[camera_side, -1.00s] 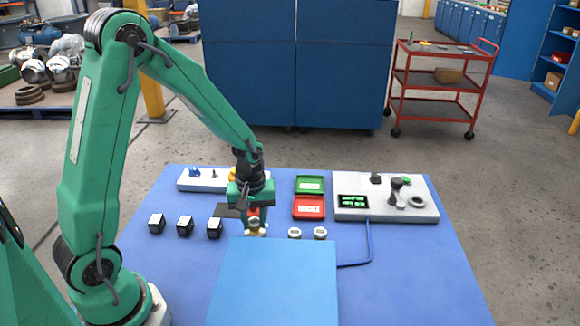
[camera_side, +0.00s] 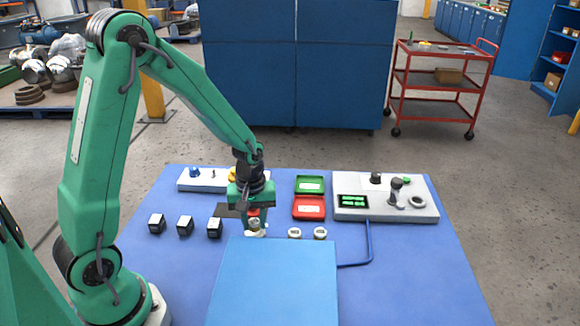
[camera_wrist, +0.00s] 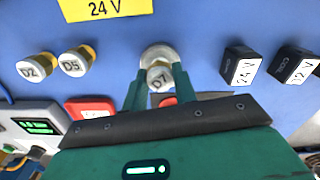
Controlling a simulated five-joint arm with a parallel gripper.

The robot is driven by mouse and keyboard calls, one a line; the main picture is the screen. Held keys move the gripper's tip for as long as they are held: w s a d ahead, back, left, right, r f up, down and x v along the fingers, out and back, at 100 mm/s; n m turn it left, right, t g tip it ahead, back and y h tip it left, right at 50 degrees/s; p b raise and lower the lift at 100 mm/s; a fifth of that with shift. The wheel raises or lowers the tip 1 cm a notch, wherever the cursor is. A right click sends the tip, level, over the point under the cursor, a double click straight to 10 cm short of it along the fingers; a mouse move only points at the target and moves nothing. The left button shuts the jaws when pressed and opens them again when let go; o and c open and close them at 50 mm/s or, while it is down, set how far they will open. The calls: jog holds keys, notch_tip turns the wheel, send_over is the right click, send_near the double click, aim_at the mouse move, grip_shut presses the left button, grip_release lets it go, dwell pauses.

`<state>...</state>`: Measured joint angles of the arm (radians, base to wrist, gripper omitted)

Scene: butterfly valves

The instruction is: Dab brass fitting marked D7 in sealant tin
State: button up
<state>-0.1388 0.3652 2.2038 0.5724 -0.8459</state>
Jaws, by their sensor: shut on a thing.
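The fitting marked D7 (camera_wrist: 159,77) shows its pale labelled end between my gripper's fingers in the wrist view. My gripper (camera_wrist: 155,84) is shut on it. A round pale grey thing (camera_wrist: 157,52), probably the sealant tin, sits directly behind the fitting there. In the side view, my gripper (camera_side: 254,215) points down behind the blue box, with the fitting (camera_side: 254,224) at its tip, over or in a whitish rim (camera_side: 256,234). Whether the fitting's end touches the sealant is hidden.
Fittings D2 (camera_wrist: 34,67) and D5 (camera_wrist: 76,61) stand to one side, black 24 V (camera_wrist: 240,68) and 12 V (camera_wrist: 296,65) blocks to the other. A blue box (camera_side: 273,285) stands in front. Red (camera_side: 309,208) and green (camera_side: 310,185) trays and a grey panel (camera_side: 425,212) lie behind.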

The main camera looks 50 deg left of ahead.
aim_at(257, 221)
dwell(0.7)
jog(key=shift+r, duration=3.5)
jog(key=shift+w+d+r+m, duration=0.2)
jog(key=shift+w+r+m, duration=0.15)
jog(key=shift+r+m, duration=0.15)
jog(key=w+d+r+m, duration=0.4)
jog(key=r+m, duration=0.5)
jog(key=m, duration=0.1)
jog(key=shift+w+d, duration=0.15)
jog(key=shift+d, duration=0.1)
jog(key=shift+f, duration=0.1)
